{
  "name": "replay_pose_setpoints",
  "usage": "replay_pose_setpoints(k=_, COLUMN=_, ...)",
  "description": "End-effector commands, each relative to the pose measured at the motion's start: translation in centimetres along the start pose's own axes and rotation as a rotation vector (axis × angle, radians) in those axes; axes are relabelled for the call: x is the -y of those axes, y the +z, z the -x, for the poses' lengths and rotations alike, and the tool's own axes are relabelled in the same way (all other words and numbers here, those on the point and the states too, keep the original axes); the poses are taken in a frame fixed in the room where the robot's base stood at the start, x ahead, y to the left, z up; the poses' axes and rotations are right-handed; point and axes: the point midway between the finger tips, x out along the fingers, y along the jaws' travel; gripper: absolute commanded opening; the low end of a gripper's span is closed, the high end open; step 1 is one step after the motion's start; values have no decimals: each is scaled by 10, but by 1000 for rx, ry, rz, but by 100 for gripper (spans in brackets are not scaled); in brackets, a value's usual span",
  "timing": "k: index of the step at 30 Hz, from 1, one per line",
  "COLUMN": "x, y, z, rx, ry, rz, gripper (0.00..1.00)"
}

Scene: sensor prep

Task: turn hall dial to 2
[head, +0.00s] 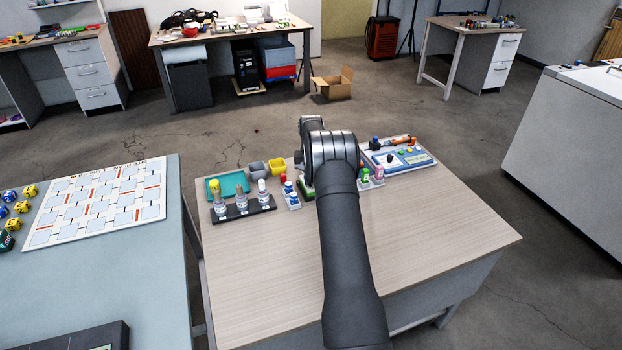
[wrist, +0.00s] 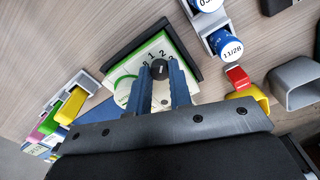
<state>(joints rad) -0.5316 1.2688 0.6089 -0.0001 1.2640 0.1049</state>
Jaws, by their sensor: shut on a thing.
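The hall dial is a small black knob (wrist: 160,68) on a white-faced board with a green edge (wrist: 188,62) in the wrist view. Printed digits, a 2 among them, sit on the face beside the knob. A green round mark (wrist: 123,84) is to its left. My gripper (wrist: 161,77) has its two blue fingers on either side of the knob, shut on it. The knob's pointer is too small to read. In the head view, my arm hides the dial; only a green edge of the board (head: 306,191) shows.
In the wrist view, blue-capped vials (wrist: 228,46) stand at the upper right, with a red-and-yellow piece (wrist: 242,80) and a grey cup (wrist: 297,84) below. A yellow block (wrist: 70,106) is at the left. The near wooden tabletop (head: 265,270) is clear.

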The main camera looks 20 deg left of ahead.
Motion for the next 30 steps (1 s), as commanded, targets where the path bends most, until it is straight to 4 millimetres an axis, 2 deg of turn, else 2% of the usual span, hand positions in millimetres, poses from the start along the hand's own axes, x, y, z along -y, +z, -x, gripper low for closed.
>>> replay_pose_setpoints(k=2, x=0, y=0, z=1, rx=-1, ry=0, rz=0, gripper=29)
replay_pose_setpoints(k=10, x=0, y=0, z=1, rx=-1, ry=0, rz=1, gripper=29)
replay_pose_setpoints(k=14, x=0, y=0, z=9, rx=-2, ry=0, rz=1, gripper=29)
replay_pose_setpoints(k=20, x=0, y=-1, z=47, rx=-5, ry=-1, rz=1, gripper=29)
replay_pose_setpoints(k=30, x=0, y=-1, z=130, rx=-5, ry=0, rz=1, gripper=29)
